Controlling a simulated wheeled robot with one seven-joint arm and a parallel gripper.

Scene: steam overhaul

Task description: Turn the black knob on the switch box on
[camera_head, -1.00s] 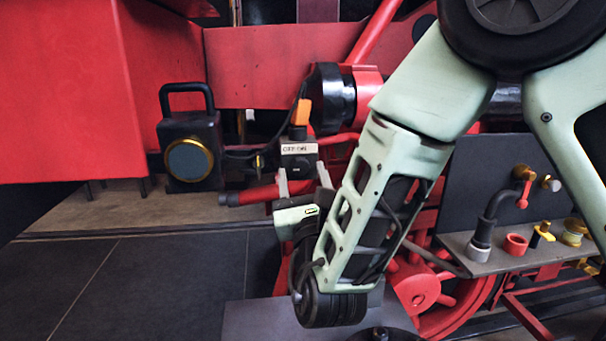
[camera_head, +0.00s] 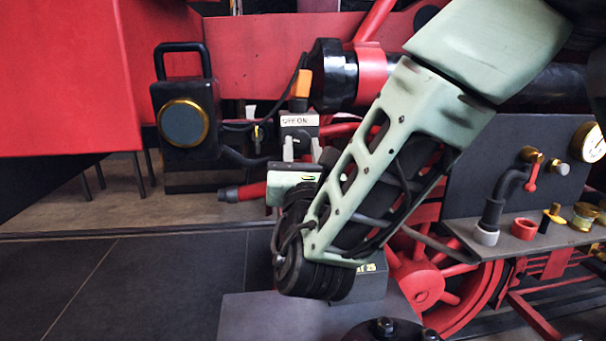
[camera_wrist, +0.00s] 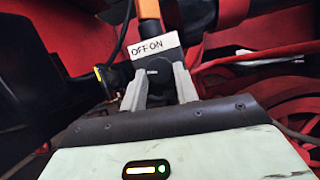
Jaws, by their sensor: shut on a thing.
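The switch box (camera_head: 298,121) stands near the picture's middle in the head view, with a white "OFF ON" label and an orange part above it. In the wrist view its label (camera_wrist: 153,46) sits just above the black knob (camera_wrist: 159,73). My gripper (camera_wrist: 159,82) has its two grey fingers on either side of the knob and is shut on it. I cannot clearly read a pointer mark on the knob.
A black lantern (camera_head: 185,124) stands left of the box, with a cable between them. A red pipe with a dark end (camera_head: 240,192) lies below left. A panel with valves and a gauge (camera_head: 520,160) is at right. The dark floor at left is clear.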

